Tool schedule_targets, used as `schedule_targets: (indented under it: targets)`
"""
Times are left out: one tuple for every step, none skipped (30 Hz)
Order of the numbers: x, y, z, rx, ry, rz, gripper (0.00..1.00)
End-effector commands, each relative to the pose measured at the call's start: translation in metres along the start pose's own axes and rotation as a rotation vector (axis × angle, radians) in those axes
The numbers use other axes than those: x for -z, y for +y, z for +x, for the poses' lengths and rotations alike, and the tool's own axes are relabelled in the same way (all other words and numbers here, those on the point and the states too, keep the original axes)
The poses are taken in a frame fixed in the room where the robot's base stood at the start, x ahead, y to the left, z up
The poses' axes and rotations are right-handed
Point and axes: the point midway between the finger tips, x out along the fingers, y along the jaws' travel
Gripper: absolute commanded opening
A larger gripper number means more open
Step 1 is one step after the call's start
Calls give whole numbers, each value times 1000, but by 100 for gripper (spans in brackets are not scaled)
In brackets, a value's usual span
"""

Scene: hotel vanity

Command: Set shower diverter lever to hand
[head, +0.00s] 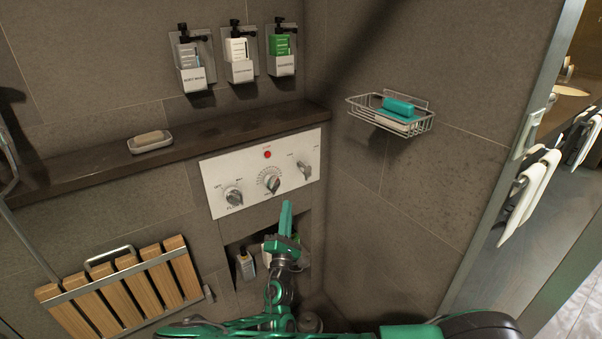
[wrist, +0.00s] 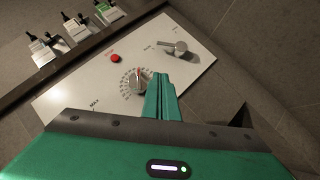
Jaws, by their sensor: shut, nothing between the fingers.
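The white control panel (head: 222,171) is on the tiled wall. It carries a grey lever (head: 305,169) at its right end, a round dial with a red mark (head: 271,183) in the middle and a knob (head: 233,196) at the left. I take the right lever for the diverter; its labels are too small to read. It also shows in the wrist view (wrist: 176,47). My green gripper (head: 287,206) is shut and empty, just below the panel in the head view. In the wrist view its fingertips (wrist: 161,76) lie right of the dial and below the lever, apparently touching neither.
A dark ledge (head: 95,155) with a soap dish (head: 151,143) runs behind the panel's top. A wire basket (head: 407,125) juts from the right wall. A recess with bottles (head: 245,264) lies below the panel. A slatted wooden seat (head: 125,290) is at lower left.

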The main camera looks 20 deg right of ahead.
Motion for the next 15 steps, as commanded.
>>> schedule_targets:
  targets:
    - [1,0,0,-3,2,0,0]
    - [1,0,0,-3,2,0,0]
    - [0,0,0,-2,1,0,0]
    - [0,0,0,-2,1,0,0]
    - [0,0,0,-1,1,0,0]
    - [0,0,0,-1,1,0,0]
    - [0,0,0,-1,0,0,0]
    - [0,0,0,-1,0,0,0]
    - [0,0,0,0,0,0,0]
    - [0,0,1,0,-1,0,0]
    - [0,0,2,0,-1,0,0]
    - [-1,0,5,0,-2,0,0]
    - [-1,0,8,0,-2,0,0]
    - [-1,0,10,-1,-3,0,0]
    - [-1,0,15,-1,-2,1,0]
